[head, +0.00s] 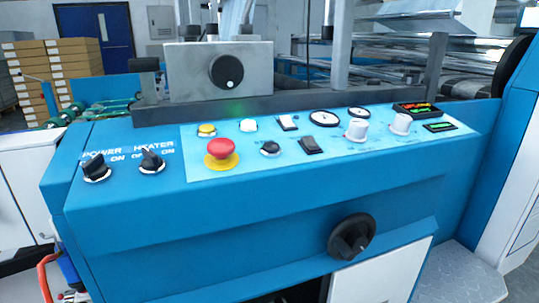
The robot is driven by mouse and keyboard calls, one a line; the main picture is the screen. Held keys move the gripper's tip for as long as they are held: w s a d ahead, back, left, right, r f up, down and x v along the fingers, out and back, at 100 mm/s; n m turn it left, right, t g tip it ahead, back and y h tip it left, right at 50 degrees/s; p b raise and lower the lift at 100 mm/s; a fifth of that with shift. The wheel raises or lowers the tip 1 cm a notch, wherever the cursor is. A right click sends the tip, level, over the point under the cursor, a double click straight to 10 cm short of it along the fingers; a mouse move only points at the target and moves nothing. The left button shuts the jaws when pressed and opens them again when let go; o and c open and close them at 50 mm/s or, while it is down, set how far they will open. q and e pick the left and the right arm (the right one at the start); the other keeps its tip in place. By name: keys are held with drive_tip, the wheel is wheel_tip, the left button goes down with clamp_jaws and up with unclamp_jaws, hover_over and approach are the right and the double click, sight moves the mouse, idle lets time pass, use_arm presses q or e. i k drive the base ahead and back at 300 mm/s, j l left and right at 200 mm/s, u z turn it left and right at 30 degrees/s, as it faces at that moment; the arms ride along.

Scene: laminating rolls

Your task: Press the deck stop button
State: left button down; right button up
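A red mushroom-head button (223,148) on a yellow round base stands on the pale blue control panel (330,162) of the blue machine. It is the only red mushroom button in view, and nothing touches or covers it. I cannot read a label by it. Neither of my grippers shows in the head view.
Left of the button are the POWER knob (96,168) and HEATER knob (151,161). A yellow button (206,130), a white button (249,125) and a small black knob (270,148) are close by. A grey block with a black dial (226,71) rises behind. A black handwheel (352,237) protrudes in front.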

sight(271, 147)
drive_tip(key=k, duration=0.5)
drive_tip(key=u, duration=1.8)
drive_tip(key=l+u, duration=0.2)
drive_tip(key=l, duration=0.85)
drive_tip(key=k+l, duration=0.15)
drive_tip(key=l, duration=1.55)
drive_tip(key=k, duration=0.05)
